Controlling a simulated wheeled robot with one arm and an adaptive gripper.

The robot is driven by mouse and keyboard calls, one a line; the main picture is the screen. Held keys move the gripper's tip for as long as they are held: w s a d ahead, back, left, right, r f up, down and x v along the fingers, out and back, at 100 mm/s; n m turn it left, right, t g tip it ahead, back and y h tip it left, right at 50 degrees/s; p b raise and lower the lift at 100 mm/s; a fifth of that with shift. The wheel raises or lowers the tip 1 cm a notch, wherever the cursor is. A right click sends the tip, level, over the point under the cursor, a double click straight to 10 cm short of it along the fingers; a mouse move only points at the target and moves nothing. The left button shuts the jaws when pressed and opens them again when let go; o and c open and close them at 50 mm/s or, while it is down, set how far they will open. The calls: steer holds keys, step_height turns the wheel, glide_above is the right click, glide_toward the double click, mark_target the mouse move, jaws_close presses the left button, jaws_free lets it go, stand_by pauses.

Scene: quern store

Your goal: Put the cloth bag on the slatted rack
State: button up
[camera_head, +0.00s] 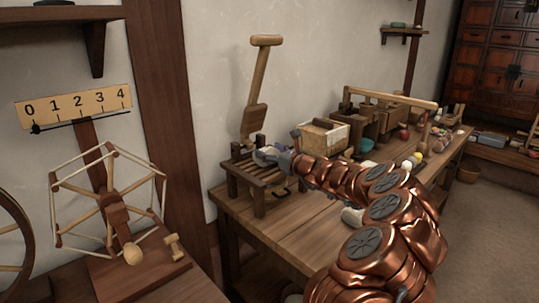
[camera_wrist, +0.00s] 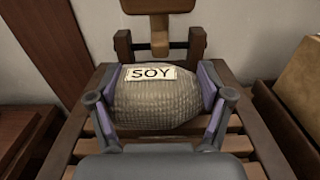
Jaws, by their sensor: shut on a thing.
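The cloth bag (camera_wrist: 150,108) is grey-beige, coarsely woven and carries a "SOY" label. My gripper (camera_wrist: 162,90) is shut on it, with one purple-padded finger at each side. The slatted rack (camera_wrist: 268,145) shows beneath and around the bag in the wrist view. In the head view the slatted rack (camera_head: 258,176) stands at the left end of the wooden table, and my gripper (camera_head: 274,155) is over its top. The bag is not clear there. I cannot tell whether the bag touches the slats.
A tall wooden paddle-like lever (camera_head: 257,90) rises behind the rack. A wooden box (camera_head: 322,138) stands to its right, with more containers beyond. A pale lump (camera_head: 352,216) lies on the table (camera_head: 290,230) near my arm. A yarn winder (camera_head: 113,205) stands at left.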

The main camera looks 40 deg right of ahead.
steer(key=shift+f, duration=0.25)
steer(key=o, duration=1.3)
steer(key=shift+s+r, duration=0.1)
steer(key=shift+r, duration=0.1)
steer(key=s+d+p, duration=0.1)
steer(key=s, duration=1)
steer(key=shift+s+d, duration=0.3)
steer(key=shift+s, duration=0.1)
steer(key=shift+f, duration=0.1)
